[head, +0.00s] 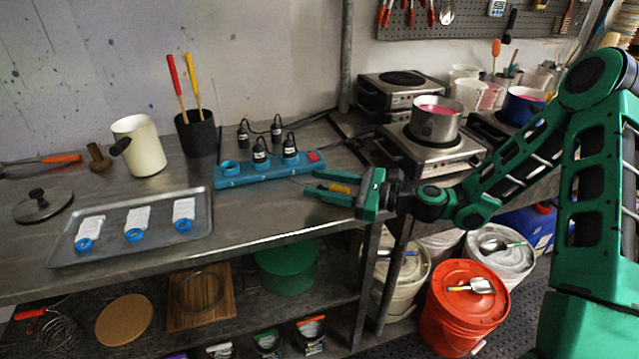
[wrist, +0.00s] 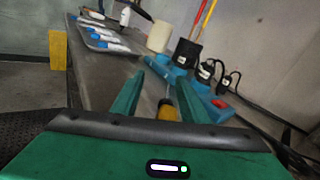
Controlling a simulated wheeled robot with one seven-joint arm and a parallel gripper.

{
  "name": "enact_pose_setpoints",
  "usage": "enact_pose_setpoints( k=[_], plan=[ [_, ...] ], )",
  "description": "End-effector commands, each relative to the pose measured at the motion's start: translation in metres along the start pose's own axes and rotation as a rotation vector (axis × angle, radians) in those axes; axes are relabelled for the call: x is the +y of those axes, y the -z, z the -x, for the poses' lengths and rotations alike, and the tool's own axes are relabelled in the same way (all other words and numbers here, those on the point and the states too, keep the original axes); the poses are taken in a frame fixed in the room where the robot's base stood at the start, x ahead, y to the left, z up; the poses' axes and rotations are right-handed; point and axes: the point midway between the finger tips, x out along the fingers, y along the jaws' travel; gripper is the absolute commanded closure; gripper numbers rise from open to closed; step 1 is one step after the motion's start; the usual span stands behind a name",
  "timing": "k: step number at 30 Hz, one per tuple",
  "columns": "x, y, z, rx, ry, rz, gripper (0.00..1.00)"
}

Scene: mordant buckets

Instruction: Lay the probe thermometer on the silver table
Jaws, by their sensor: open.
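The probe thermometer (head: 340,188) has a yellow handle and a thin metal probe pointing left. It is at the right end of the silver table (head: 260,215), in front of the blue power strip, and appears to lie on the tabletop. My gripper (head: 314,185) is open, low over the table, with its fingers on either side of the thermometer. In the wrist view the yellow handle (wrist: 167,110) shows between the two green fingers (wrist: 160,78), with gaps at its sides. The handle's rear end is hidden by my gripper.
The blue power strip (head: 270,169) with black plugs stands just behind my gripper. A tray (head: 90,252) with several white packets lies to the left. A black cup (head: 196,133) and cream pot (head: 140,148) stand behind. Hot plates (head: 432,158) are at right. The table's front middle is bare.

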Motion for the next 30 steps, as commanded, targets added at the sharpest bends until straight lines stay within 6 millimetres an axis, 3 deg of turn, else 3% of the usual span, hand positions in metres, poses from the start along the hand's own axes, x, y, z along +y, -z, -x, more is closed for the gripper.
enact_pose_setpoints(
  k=[9,15,21,30],
  plan=[
    [-0.003,0.001,0.058,0.002,0.004,-0.002,0.60],
    [-0.003,0.002,0.086,0.001,0.002,-0.001,0.60],
    [-0.003,0.001,0.096,-0.001,0.000,-0.002,0.60],
    [-0.003,0.001,0.096,-0.001,-0.001,-0.002,0.60]
  ],
)
